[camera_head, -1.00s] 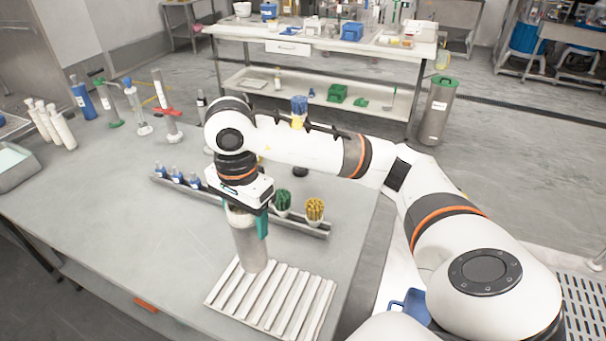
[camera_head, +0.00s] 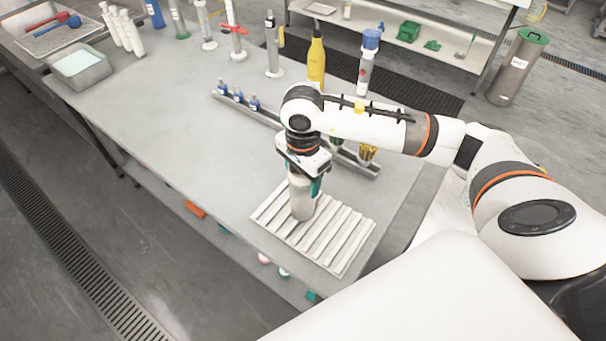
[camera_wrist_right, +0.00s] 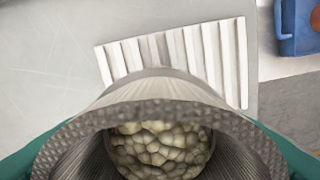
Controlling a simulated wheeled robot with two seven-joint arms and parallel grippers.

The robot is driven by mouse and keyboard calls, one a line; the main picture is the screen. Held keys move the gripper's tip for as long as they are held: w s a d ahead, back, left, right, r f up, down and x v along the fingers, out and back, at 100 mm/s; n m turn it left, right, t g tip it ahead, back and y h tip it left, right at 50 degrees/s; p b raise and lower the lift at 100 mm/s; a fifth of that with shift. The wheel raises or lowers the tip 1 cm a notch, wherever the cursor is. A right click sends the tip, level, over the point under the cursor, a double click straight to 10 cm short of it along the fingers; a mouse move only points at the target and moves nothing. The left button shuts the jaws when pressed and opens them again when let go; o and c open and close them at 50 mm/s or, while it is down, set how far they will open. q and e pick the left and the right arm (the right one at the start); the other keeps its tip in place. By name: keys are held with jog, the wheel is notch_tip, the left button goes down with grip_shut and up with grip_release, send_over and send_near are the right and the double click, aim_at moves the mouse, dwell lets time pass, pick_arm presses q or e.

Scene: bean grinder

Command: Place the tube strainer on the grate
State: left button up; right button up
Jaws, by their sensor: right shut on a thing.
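The tube strainer (camera_head: 301,200) is a pale grey cylinder held upright by my right gripper (camera_head: 304,181). Its base overlaps the upper-left part of the grate (camera_head: 336,241), a white slatted rack on the table's near edge. I cannot tell whether the base touches the slats. In the right wrist view the strainer's textured rim (camera_wrist_right: 165,88) fills the lower middle, with pale rounded lumps showing inside. The green fingers show at both sides of it. The grate (camera_wrist_right: 205,50) lies beyond the rim. My left gripper is not in view.
A long rack (camera_head: 262,117) with blue-capped bottles and brush-like cups stands behind my right gripper. A yellow bottle (camera_head: 316,62) and several tall cylinders stand along the back edge. The table's left middle (camera_head: 165,110) is clear. A grey tub (camera_head: 80,68) stands at the far left.

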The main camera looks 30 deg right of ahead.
jog(key=shift+f, duration=0.15)
jog(key=o, duration=1.5)
